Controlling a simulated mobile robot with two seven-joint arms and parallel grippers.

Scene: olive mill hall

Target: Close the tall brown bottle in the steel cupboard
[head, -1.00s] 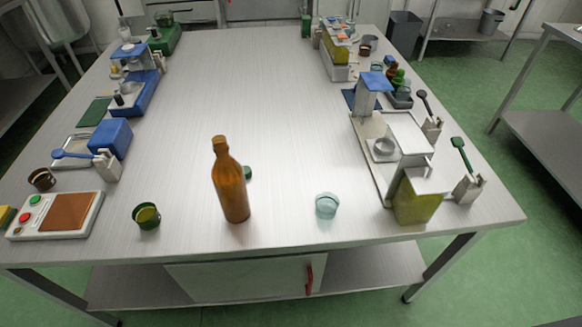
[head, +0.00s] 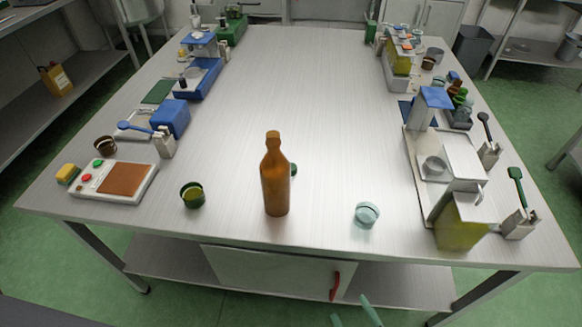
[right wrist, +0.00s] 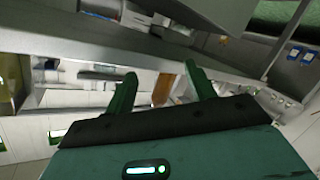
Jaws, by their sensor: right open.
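The tall brown bottle (head: 276,185) stands upright on the steel table, near its front edge. The steel cupboard (head: 270,273) is under the tabletop; its front looks shut and has an upright red handle (head: 335,287) at the right. The cupboard's inside is hidden. My right gripper (head: 351,309) shows at the bottom edge of the head view, just below the handle in the picture; it is open and empty. Its green fingers show spread in the right wrist view (right wrist: 160,84). My left gripper is not in view.
A green cup (head: 192,195) stands left of the bottle and a clear glass cup (head: 367,215) right of it. A small green thing (head: 293,169) lies behind the bottle. Equipment lines both table sides; the middle (head: 300,90) is clear. A lower shelf (head: 405,287) flanks the cupboard.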

